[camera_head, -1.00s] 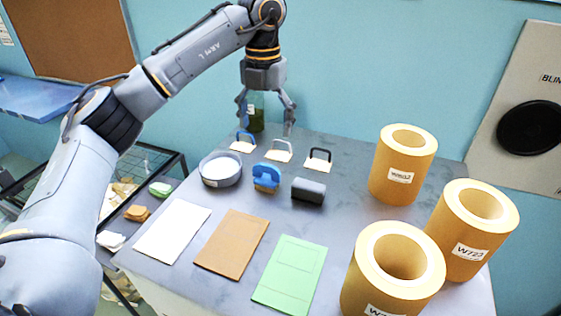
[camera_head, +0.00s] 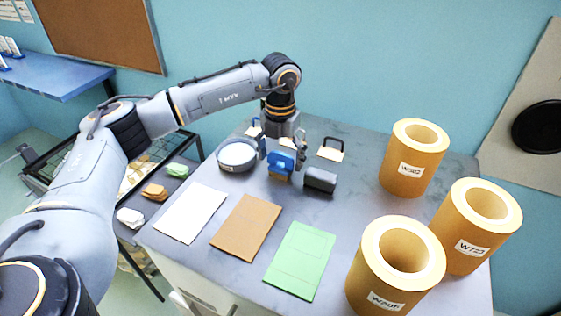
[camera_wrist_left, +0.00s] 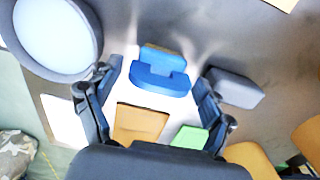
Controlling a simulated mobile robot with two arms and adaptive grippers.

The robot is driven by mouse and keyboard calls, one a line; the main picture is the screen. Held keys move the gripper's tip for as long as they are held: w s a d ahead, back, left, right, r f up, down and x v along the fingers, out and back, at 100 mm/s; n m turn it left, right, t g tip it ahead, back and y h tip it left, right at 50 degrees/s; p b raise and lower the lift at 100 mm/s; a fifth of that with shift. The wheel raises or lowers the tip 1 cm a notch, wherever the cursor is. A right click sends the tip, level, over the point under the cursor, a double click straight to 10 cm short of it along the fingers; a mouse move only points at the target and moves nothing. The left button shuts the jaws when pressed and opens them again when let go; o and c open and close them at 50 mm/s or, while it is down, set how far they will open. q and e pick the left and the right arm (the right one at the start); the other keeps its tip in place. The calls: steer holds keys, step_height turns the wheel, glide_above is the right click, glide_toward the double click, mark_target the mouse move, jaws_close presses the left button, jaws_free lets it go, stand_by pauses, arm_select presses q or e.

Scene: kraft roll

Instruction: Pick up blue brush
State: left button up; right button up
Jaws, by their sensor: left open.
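The blue brush (camera_head: 280,165) stands on the grey table between a round dish and a dark grey block. It has a blue handle over a tan lower part. My left gripper (camera_head: 284,150) is open and empty, low over the brush in the head view. In the left wrist view the brush (camera_wrist_left: 160,80) lies between the two spread fingers of the gripper (camera_wrist_left: 157,75), with a gap on each side. My right gripper is not in view.
The round dish (camera_head: 237,154) is close on the left and the dark block (camera_head: 320,180) close on the right. White, brown and green (camera_head: 300,261) sheets lie in front. Three big kraft rolls (camera_head: 414,158) stand at the right. Small handled pads (camera_head: 331,149) lie behind.

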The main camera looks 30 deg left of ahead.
arm_select(q)
steer(key=shift+f, duration=0.55)
steer(key=c, duration=1.3)
steer(key=shift+o, duration=0.2)
steer(key=shift+r, duration=0.1)
steer(key=shift+r, duration=0.45)
step_height(320, 180, up, 2)
steer(key=shift+s+r+b, duration=0.15)
steer(key=shift+r+b, duration=0.05)
steer(key=shift+b, duration=0.4)
steer(key=s+d+r+b, duration=0.1)
steer(key=s+r+b, duration=0.3)
steer(key=s+r, duration=0.5)
steer(key=s, duration=0.4)
steer(key=shift+s+r, duration=0.3)
steer(key=shift+s, duration=0.05)
steer(key=shift+d, duration=0.1)
